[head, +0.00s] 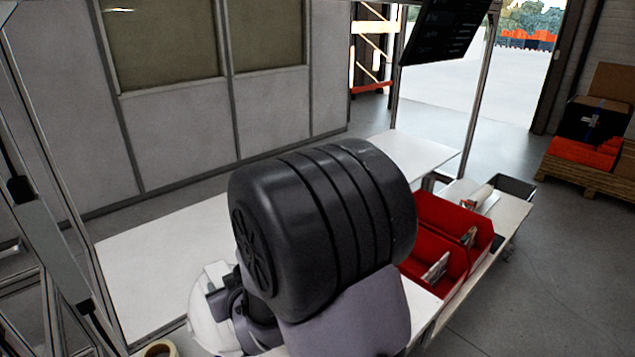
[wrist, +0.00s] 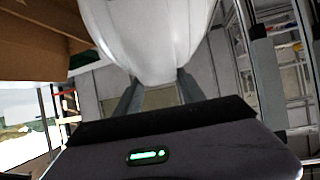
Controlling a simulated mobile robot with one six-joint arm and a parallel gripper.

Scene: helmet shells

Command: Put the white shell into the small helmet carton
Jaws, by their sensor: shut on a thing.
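The white shell (wrist: 150,35) fills the top middle of the wrist view, its smooth rounded side hanging between the two fingers. My gripper (wrist: 157,88) is shut on it. In the head view part of the white shell (head: 205,325) shows at the bottom, left of my dark wrist. My arm's large black joint hides the rest of it and the fingertips. Brown cardboard (wrist: 40,42) shows at the upper left of the wrist view; I cannot tell whether it belongs to the small helmet carton.
A white worktop (head: 160,265) lies left of and behind my arm, its visible left part clear. Red bins (head: 450,245) with small items stand to the right. A tape roll (head: 160,349) is at the bottom edge. A pallet with boxes (head: 585,155) stands far right.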

